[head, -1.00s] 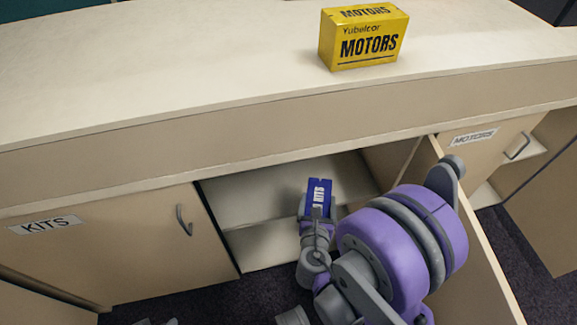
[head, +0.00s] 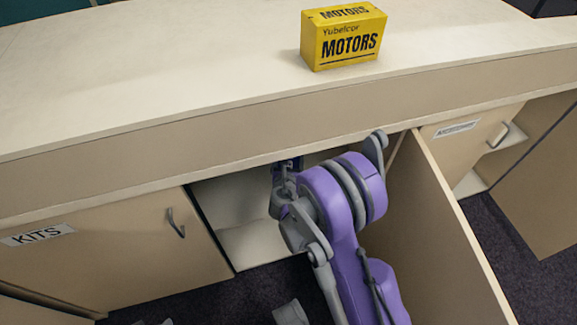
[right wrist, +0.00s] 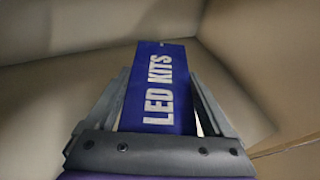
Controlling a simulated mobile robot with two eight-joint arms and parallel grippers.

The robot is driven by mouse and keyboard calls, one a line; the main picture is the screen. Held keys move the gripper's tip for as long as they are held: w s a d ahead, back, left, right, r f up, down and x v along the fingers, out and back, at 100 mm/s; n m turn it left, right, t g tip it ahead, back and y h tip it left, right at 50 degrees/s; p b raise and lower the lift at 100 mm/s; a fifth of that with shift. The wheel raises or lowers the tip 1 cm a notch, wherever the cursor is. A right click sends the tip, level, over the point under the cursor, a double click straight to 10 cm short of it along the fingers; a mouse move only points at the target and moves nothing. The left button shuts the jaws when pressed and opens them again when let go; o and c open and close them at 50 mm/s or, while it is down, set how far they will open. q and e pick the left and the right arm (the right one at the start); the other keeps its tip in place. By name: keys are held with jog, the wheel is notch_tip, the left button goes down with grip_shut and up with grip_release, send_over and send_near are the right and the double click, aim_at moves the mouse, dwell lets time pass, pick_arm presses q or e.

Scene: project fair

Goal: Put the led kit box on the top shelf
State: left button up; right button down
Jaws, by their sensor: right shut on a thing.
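The blue LED kits box (right wrist: 160,85) is between the fingers of my right gripper (right wrist: 165,100) in the right wrist view, its white lettering facing the camera. The gripper is shut on it. In the head view my right gripper (head: 285,175) reaches into the open cabinet under the counter, and only a small dark blue piece of the box shows at the opening's top edge. The cabinet's shelf (head: 230,200) is partly visible left of my arm. I cannot tell whether the box touches the shelf.
A yellow motors box (head: 342,40) stands on the counter (head: 150,75). The closed kits door (head: 110,250) is left of the opening. An open door (head: 430,220) stands right of my arm. A door with a motors-side label (head: 457,128) is farther right.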

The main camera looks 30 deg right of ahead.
notch_tip(320, 180, down, 3)
jog(key=shift+f+b, duration=0.2)
jog(key=shift+b, duration=0.25)
jog(key=shift+w+f, duration=0.2)
jog(key=shift+f, duration=0.05)
jog(key=shift+f, duration=0.15)
grip_release()
